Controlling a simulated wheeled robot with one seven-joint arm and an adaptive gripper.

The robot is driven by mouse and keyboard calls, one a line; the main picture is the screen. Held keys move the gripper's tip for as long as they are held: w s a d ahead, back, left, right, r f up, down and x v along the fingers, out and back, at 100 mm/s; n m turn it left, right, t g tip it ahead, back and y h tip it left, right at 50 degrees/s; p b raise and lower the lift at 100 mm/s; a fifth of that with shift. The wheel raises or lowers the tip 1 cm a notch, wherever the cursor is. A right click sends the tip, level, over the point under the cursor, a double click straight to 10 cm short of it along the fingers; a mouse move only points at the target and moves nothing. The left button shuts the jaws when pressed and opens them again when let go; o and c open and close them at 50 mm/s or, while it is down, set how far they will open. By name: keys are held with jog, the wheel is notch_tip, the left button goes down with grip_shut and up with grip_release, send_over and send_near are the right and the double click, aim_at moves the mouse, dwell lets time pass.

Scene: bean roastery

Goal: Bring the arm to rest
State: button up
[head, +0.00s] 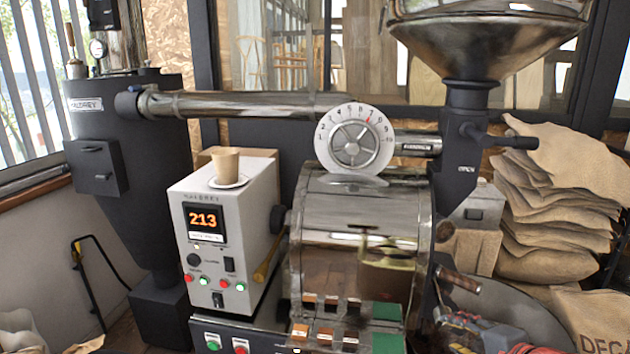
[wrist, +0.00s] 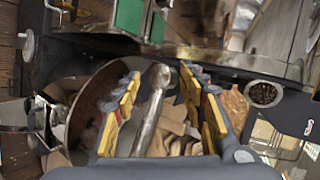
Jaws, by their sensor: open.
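My gripper (head: 478,332) shows at the bottom right of the head view, low in front of the roaster and partly cut off by the frame edge. In the wrist view my gripper (wrist: 160,88) has its two yellow-padded fingers spread wide apart. A shiny metal bar with a rounded end (wrist: 153,105) shows between the fingers in that view. I cannot tell how far it is from them, and no finger is visibly closed on it. The roaster drum (head: 345,225) stands to the left of my gripper in the head view.
A control box (head: 210,275) reading 213 carries a paper cup (head: 225,165) on a saucer. A round cooling pan (head: 530,312) lies near my gripper. Stacked sacks (head: 555,210) stand at the right. Green trays (head: 388,312) with small tiles sit below the drum. A hopper (head: 485,45) rises behind.

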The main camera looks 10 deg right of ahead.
jog(key=s+a+r+n+g+y+p, duration=0.1)
jog(key=s+a+n+g, duration=0.2)
jog(key=a, duration=0.5)
jog(key=s+a+r+n+g+y, duration=0.1)
jog(key=s+a+n, duration=0.2)
jog(key=a+n, duration=0.3)
jog(key=s+a+r+n+g+h+p, duration=0.1)
jog(key=s+a+r+n+g+h, duration=0.1)
jog(key=s+n, duration=0.5)
jog(key=s+a+h, duration=0.1)
jog(key=s, duration=0.4)
jog(key=shift+a, duration=0.15)
